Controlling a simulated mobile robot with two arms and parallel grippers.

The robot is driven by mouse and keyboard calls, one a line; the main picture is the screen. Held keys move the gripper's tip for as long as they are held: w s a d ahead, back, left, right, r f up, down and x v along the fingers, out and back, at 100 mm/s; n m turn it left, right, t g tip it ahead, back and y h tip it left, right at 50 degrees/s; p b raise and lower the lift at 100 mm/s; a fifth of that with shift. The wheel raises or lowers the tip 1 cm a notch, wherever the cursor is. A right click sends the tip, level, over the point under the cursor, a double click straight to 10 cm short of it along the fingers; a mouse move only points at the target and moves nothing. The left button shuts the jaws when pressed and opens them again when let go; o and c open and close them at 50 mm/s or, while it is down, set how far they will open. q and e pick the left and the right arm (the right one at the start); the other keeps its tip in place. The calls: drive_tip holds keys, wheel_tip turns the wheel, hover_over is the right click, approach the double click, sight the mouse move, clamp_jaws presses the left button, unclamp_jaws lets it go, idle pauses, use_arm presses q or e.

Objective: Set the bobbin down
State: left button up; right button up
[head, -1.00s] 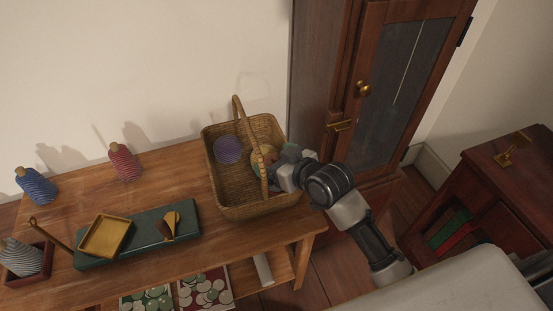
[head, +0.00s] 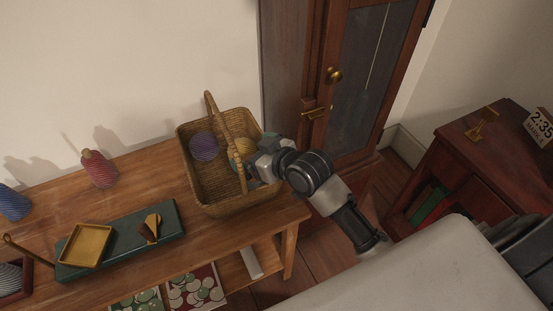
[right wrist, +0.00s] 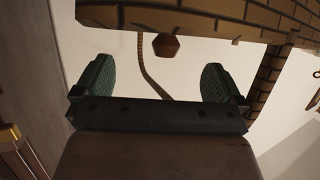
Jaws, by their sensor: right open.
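My right gripper (head: 256,168) is at the right side of the wicker basket (head: 238,208), by its handle. In the right wrist view its green-padded fingers (right wrist: 158,82) are spread with nothing between them. A small brown faceted piece (right wrist: 166,45) shows beyond them against the basket's edge; I cannot tell whether it belongs to a bobbin. A red thread bobbin (head: 99,170) stands upright at the back of the table. A blue one (head: 14,204) stands to its left. A grey ribbed one (head: 9,279) is cut off at the left edge. My left gripper is not in view.
The basket holds a purple ball (head: 204,146) and a yellowish ball (head: 243,148). A green board (head: 120,240) bears a yellow tray (head: 85,245) on the wooden table. A tall cabinet (head: 345,90) stands behind my arm. A dark stand (head: 490,150) with a clock (head: 540,126) is right.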

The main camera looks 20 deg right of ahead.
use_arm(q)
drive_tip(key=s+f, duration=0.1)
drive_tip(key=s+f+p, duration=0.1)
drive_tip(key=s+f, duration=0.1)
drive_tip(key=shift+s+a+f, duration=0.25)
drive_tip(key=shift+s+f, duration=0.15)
use_arm(e)
drive_tip(key=v, duration=1.1)
drive_tip(key=shift+s+d, duration=0.15)
drive_tip(key=shift+s, duration=0.15)
